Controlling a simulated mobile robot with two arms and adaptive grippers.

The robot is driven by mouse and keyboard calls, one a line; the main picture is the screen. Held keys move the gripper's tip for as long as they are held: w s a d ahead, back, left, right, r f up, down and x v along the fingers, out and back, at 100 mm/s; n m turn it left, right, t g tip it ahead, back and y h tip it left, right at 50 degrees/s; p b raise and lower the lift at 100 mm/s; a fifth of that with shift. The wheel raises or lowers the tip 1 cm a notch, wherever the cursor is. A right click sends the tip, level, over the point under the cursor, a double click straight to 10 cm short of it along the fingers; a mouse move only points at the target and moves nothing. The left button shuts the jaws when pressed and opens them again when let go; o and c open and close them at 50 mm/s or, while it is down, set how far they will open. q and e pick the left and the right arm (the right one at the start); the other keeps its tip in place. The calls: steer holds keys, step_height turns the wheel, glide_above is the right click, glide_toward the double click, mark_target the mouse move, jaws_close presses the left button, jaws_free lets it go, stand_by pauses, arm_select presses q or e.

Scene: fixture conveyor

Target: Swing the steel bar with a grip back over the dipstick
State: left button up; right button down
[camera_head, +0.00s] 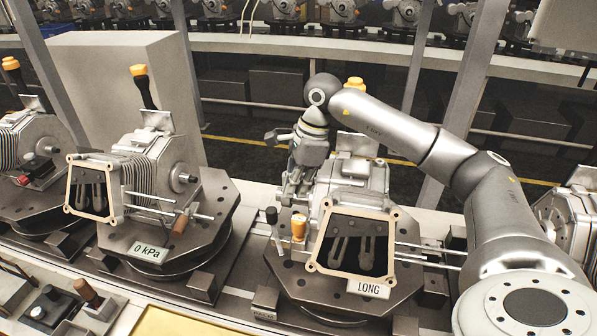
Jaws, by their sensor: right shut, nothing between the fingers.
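My right gripper (291,188) is shut and points down beside the left side of the middle machine unit (352,178), with nothing seen in it. A yellow-orange capped handle (299,226), possibly the dipstick, stands upright on the fixture plate just below the gripper and apart from it. A black-topped post (271,215) stands left of it; I cannot tell whether this is the steel bar's grip. Another yellow cap (355,83) shows behind the unit, partly hidden by my arm. My left gripper is not in view.
The middle unit sits on a dark plate (305,286) with a LONG label (369,288). Steel rods (425,255) stick out to its right. A similar left unit has a 0 kPa label (149,252) and a brown grip (181,222). Grey posts stand behind.

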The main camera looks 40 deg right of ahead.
mark_target(276, 230)
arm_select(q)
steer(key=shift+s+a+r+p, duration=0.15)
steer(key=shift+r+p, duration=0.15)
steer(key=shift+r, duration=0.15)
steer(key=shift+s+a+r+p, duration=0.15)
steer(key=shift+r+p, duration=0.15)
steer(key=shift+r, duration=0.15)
arm_select(e)
steer(key=x, duration=0.5)
steer(key=shift+r, duration=0.1)
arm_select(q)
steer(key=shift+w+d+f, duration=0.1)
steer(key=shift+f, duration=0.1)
arm_select(e)
steer(key=shift+w+d, duration=0.1)
arm_select(q)
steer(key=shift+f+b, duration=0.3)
steer(key=shift+b, duration=0.2)
arm_select(e)
steer(key=shift+w+n, duration=0.2)
steer(key=shift+n, duration=0.3)
